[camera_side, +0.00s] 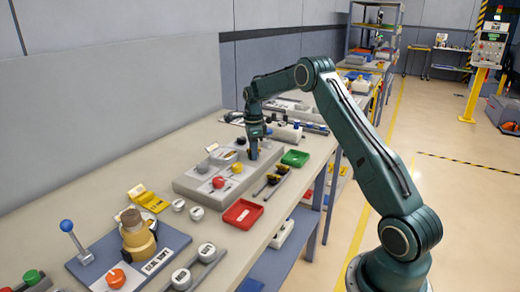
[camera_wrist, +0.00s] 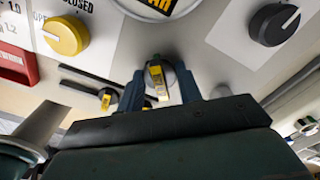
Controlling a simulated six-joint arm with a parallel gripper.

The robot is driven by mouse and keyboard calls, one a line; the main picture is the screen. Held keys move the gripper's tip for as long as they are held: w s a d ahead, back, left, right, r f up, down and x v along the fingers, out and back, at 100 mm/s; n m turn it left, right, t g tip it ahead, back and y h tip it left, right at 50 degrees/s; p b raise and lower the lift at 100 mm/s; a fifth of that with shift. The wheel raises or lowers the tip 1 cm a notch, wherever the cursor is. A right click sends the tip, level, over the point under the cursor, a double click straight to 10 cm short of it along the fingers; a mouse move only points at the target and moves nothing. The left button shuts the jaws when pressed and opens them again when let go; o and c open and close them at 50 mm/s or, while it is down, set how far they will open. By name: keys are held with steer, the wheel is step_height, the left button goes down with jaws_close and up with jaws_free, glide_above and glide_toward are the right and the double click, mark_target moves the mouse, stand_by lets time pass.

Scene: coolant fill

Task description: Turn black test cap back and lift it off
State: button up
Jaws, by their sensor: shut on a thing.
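My gripper (camera_side: 253,153) reaches down onto the right part of the grey panel block (camera_side: 192,187) in the side view. In the wrist view my gripper (camera_wrist: 161,78) has its two blue fingers on either side of a small round dark cap with a yellow mark, the black test cap (camera_wrist: 157,85), and is shut on it. The cap's lower part is hidden by the gripper body. In the side view the fingers hide the cap. I cannot tell whether it is seated or raised.
In the wrist view a yellow knob (camera_wrist: 65,35) is at upper left and a black knob (camera_wrist: 273,24) at upper right. In the side view a red tray (camera_side: 242,214) and a green tray (camera_side: 295,158) lie in front of the block, with black-and-yellow tools (camera_side: 267,183) between them.

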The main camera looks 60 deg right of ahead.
steer(key=shift+n, duration=1.6)
steer(key=shift+n, duration=1.6)
steer(key=shift+n, duration=0.3)
steer(key=shift+n, duration=1.2)
steer(key=shift+r, duration=0.45)
